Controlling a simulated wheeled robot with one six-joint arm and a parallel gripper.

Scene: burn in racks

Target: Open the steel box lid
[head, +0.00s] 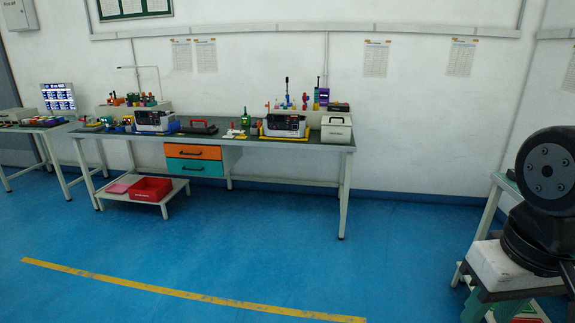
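A pale, light-grey box (337,134) stands at the right end of the long workbench (255,142) against the back wall. It looks shut, with a dark handle-like strip on its top. I cannot tell for sure that it is the steel box. My gripper is not in view. A black joint of my arm shows at the right edge, far from the bench.
White-and-dark machines (284,126) and (155,121) stand on the bench among bottles and small tools. Orange and teal drawers (193,152) hang below. A low stand holds a red bin (150,189). Open blue floor (270,245) with a yellow line (190,294) lies in front.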

